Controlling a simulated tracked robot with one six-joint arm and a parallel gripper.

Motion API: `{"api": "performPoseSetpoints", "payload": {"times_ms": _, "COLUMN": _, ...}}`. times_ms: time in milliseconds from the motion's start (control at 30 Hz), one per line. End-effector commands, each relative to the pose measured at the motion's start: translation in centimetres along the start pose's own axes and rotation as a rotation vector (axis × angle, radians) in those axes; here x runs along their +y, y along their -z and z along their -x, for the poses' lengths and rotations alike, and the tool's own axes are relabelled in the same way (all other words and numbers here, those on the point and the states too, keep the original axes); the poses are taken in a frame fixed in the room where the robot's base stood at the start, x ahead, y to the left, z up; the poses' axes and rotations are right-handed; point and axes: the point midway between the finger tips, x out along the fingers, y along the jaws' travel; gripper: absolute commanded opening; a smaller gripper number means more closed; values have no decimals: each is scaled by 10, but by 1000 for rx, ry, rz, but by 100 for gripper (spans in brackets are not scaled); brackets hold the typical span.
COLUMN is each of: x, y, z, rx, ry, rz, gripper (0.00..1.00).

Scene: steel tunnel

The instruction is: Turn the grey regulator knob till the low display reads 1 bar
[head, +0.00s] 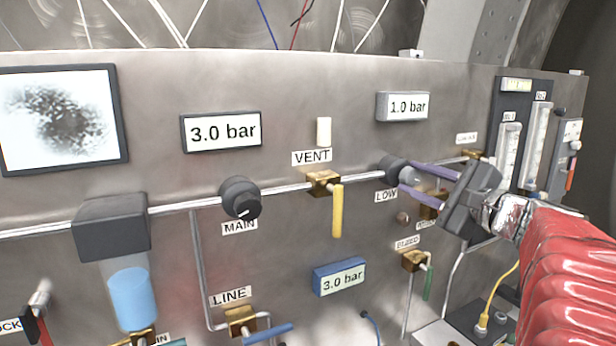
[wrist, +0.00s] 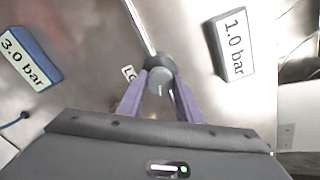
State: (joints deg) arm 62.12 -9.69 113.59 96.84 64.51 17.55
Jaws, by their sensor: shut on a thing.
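The grey regulator knob (head: 398,168) sits on the steel panel above the LOW label (head: 386,196). It also shows in the wrist view (wrist: 160,76), between my fingers. My gripper (head: 408,178) reaches in from the right, its two purple fingers shut on the knob's sides. The gripper shows the same way in the wrist view (wrist: 160,84). The low display (head: 404,106), grey-framed and up and right of the knob, reads 1.0 bar. In the wrist view the low display (wrist: 233,47) also reads 1.0 bar.
A black MAIN knob (head: 240,199) is to the left, under a display (head: 221,131) reading 3.0 bar. A yellow VENT lever (head: 337,210) hangs between the knobs. A blue-framed display (head: 339,278) reads 3.0 bar. Flow tubes (head: 508,150) stand at right.

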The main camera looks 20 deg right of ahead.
Motion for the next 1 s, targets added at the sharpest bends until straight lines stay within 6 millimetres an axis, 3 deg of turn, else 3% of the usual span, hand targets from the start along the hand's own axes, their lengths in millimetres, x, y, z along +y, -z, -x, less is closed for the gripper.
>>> {"api": "performPoseSetpoints", "payload": {"times_ms": 300, "x": 2, "y": 0, "z": 0, "rx": -2, "ry": -4, "rz": -2, "gripper": 51}}
{"api": "performPoseSetpoints", "payload": {"times_ms": 667, "x": 1, "y": 0, "z": 4, "rx": 0, "ry": -1, "rz": -1, "gripper": 51}}
{"api": "performPoseSetpoints", "payload": {"times_ms": 1000, "x": 0, "y": 1, "z": 40, "rx": 3, "ry": 0, "rz": -1, "gripper": 51}}
